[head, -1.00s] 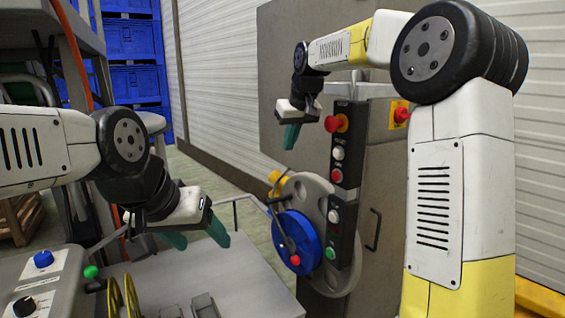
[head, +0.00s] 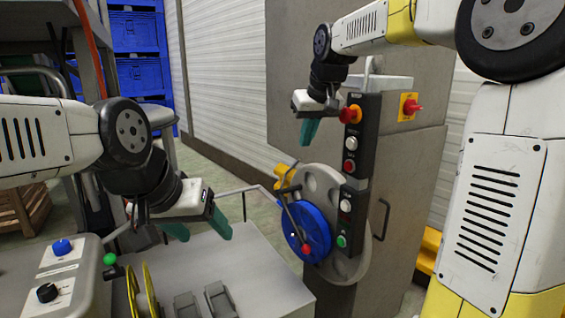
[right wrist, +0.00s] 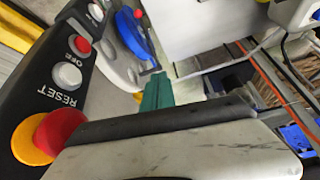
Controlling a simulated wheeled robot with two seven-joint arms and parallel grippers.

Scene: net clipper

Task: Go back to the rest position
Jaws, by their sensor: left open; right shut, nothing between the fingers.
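My left gripper (head: 200,230) hangs over the grey table at the lower left, its two green fingers apart and empty. My right gripper (head: 308,133) points down beside the top of the black control panel (head: 351,160), left of the red emergency button (head: 350,114). Its green fingers are together with nothing between them. In the right wrist view the closed green fingers (right wrist: 157,92) show in the middle, with the red and yellow emergency button (right wrist: 52,135) at the lower left.
A grey machine cabinet (head: 405,190) carries the panel and a round plate with a blue wheel (head: 308,232). A grey table (head: 262,270) holds foot pedals (head: 218,298) and yellow discs (head: 140,290). A control box (head: 50,275) stands lower left. Blue crates (head: 140,75) stand behind.

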